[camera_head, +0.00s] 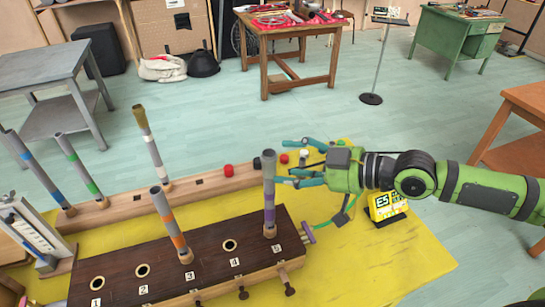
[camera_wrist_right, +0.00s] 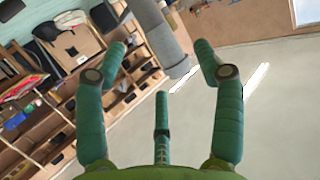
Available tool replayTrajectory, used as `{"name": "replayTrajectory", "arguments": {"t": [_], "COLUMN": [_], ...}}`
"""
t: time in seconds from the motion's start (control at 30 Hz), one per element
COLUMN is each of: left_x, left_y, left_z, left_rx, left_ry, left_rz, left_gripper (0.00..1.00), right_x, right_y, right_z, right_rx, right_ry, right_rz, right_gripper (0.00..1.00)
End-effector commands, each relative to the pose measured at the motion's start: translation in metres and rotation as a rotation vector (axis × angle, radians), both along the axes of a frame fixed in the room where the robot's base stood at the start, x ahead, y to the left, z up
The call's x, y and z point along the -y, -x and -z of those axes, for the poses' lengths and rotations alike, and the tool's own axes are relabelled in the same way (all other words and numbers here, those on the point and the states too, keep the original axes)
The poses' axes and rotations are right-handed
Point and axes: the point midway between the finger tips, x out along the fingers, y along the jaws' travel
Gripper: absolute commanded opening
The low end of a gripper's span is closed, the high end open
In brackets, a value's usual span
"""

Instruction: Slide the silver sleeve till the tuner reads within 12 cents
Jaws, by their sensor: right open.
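A grey tube with a purple band (camera_head: 269,205) stands upright in the dark wooden block (camera_head: 150,262), at its right end. A wider grey sleeve (camera_head: 268,165) seems to be around its top; the wrist view shows the wider grey end (camera_wrist_right: 172,58) between the fingers. My right gripper (camera_head: 284,162) is open, its teal fingers close to the tube's upper part from the right. I cannot tell whether they touch it. The yellow tuner (camera_head: 385,205) shows "E5" on a dark stand; its smaller reading is too small to read. My left gripper is out of view.
An orange-banded tube (camera_head: 168,222) stands in the block beside empty numbered holes. Several tubes stand in a pale wooden rail (camera_head: 110,215) behind it. A red knob (camera_head: 228,171) is on the rail. The yellow mat (camera_head: 385,262) is mostly bare at the right front.

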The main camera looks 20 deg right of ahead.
Motion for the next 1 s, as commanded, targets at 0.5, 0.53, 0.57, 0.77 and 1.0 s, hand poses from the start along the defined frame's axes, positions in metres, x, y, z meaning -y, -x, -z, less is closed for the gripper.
{"name": "replayTrajectory", "arguments": {"t": [0.5, 0.53, 0.57, 0.77, 1.0], "left_x": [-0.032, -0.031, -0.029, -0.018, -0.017], "left_y": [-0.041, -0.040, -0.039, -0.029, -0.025], "left_z": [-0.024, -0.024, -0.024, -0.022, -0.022], "left_rx": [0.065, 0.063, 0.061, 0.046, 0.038], "left_ry": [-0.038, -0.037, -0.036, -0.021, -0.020], "left_rz": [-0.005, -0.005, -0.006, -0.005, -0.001], "left_gripper": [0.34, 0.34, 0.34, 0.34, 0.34], "right_x": [-0.034, -0.034, -0.035, -0.035, -0.035], "right_y": [-0.031, -0.032, -0.032, -0.032, -0.032], "right_z": [0.014, 0.014, 0.014, 0.015, 0.015], "right_rx": [-0.001, -0.001, -0.001, 0.000, 0.000], "right_ry": [-0.001, -0.001, -0.001, 0.001, 0.001], "right_rz": [0.000, 0.000, 0.000, 0.001, 0.001], "right_gripper": [0.69, 0.69, 0.69, 0.69, 0.09]}}
